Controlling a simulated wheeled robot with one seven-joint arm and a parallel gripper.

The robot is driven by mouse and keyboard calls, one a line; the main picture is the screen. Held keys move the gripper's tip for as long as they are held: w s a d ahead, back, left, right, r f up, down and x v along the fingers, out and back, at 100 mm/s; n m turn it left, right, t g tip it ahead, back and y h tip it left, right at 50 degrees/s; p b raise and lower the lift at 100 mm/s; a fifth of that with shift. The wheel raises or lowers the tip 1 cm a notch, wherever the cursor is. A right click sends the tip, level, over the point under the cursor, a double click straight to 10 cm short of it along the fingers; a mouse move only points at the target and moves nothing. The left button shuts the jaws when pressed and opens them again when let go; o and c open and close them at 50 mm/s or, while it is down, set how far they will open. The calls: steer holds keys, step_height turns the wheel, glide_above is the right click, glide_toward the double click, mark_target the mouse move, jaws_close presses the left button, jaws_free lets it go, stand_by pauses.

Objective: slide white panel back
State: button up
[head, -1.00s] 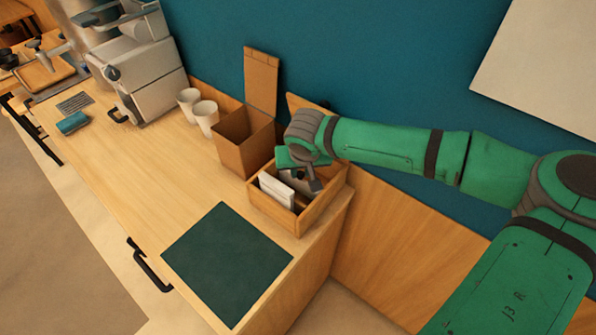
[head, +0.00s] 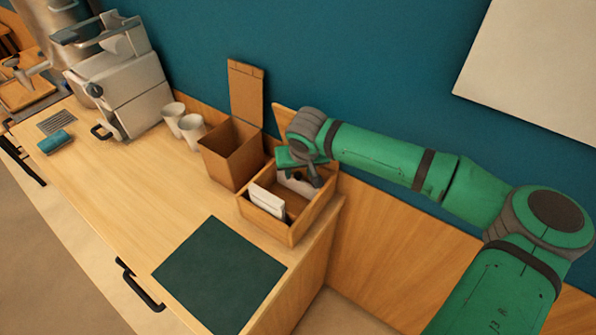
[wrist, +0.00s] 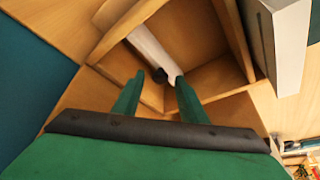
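A wooden box (head: 291,234) stands at the counter's right end in the head view. A white panel (head: 266,201) stands upright in its front part. A second white panel (head: 297,183) is farther back, partly hidden beneath my gripper (head: 313,179). In the wrist view, a white strip (wrist: 153,50) crosses the box interior and its near end lies between the fingertips. Another pale panel (wrist: 288,45) is at the upper right, clear of the fingers. The green fingers of my gripper (wrist: 160,79) are apart; contact with the strip cannot be made out.
A tall brown box (head: 231,155) with a raised lid stands left of the wooden box. Two white cups (head: 189,128) and a coffee machine (head: 118,80) are farther left. A dark green mat (head: 219,275) lies in front. The blue wall (head: 370,70) is behind.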

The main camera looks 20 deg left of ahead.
steer(key=v, duration=1)
steer(key=shift+r, duration=0.4)
steer(key=shift+d, duration=0.1)
